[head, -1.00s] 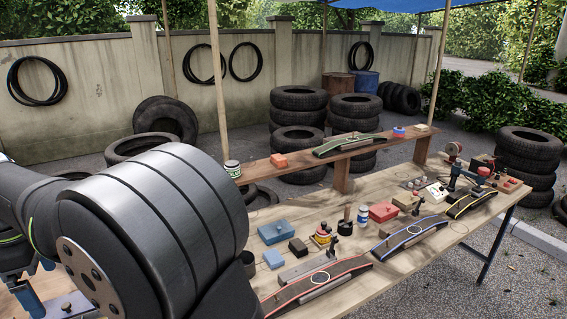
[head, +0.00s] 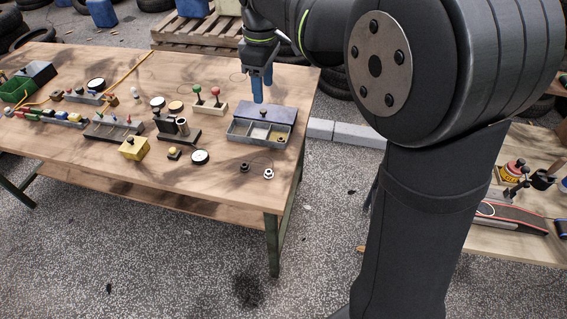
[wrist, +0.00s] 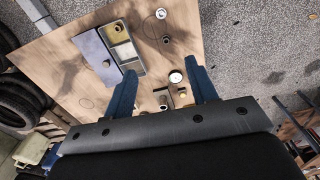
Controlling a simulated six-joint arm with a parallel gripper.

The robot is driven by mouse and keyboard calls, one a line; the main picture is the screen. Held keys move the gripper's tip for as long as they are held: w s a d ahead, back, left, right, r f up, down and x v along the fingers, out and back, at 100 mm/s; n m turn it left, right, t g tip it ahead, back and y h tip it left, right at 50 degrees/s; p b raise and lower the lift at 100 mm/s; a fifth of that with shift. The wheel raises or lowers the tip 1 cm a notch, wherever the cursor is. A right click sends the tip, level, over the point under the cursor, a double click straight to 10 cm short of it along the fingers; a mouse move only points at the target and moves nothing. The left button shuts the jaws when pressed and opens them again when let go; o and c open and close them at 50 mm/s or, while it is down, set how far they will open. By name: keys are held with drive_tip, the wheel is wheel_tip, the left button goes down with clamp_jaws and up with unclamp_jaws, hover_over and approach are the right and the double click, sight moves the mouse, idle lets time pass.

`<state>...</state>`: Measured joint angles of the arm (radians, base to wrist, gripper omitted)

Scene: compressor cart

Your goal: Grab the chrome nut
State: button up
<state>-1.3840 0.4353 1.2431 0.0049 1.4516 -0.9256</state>
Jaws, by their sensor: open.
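The chrome nut (head: 268,173) is a small shiny piece lying on the wooden table near its front right corner. It also shows at the top of the wrist view (wrist: 161,13). A dark nut (head: 244,166) lies close to its left in the head view, and in the wrist view (wrist: 166,40) it lies just below the chrome one. My gripper (head: 262,92) is above the back of the table, over the blue-lidded tray, apart from both nuts. In the wrist view its blue fingers (wrist: 160,70) are spread with nothing held between them.
A grey compartment tray (head: 234,138) with a blue lid (head: 266,111) stands behind the nuts. A round white-faced gauge (head: 200,157) and a yellow block (head: 133,149) are to the left. Knobbed levers (head: 207,107) stand farther back. The table front around the nuts is clear.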

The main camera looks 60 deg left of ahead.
wheel_tip(320, 180, down, 13)
drive_tip(key=w+d+m+y, duration=0.1)
drive_tip(key=d+m, duration=0.1)
drive_tip(key=m, duration=0.4)
hover_over(269, 172)
drive_tip(key=f, duration=1)
drive_tip(key=shift+w+d+f, duration=0.25)
drive_tip(key=shift+w+f, duration=0.1)
drive_tip(key=shift+f, duration=0.05)
drive_tip(key=shift+s+a+f, duration=0.15)
drive_tip(key=shift+s+f, duration=0.05)
drive_tip(key=shift+f, duration=1.45)
drive_tip(key=shift+s+a+f, duration=0.1)
drive_tip(key=shift+s+f, duration=0.05)
drive_tip(key=shift+f, duration=1.45)
drive_tip(key=c, duration=1.1)
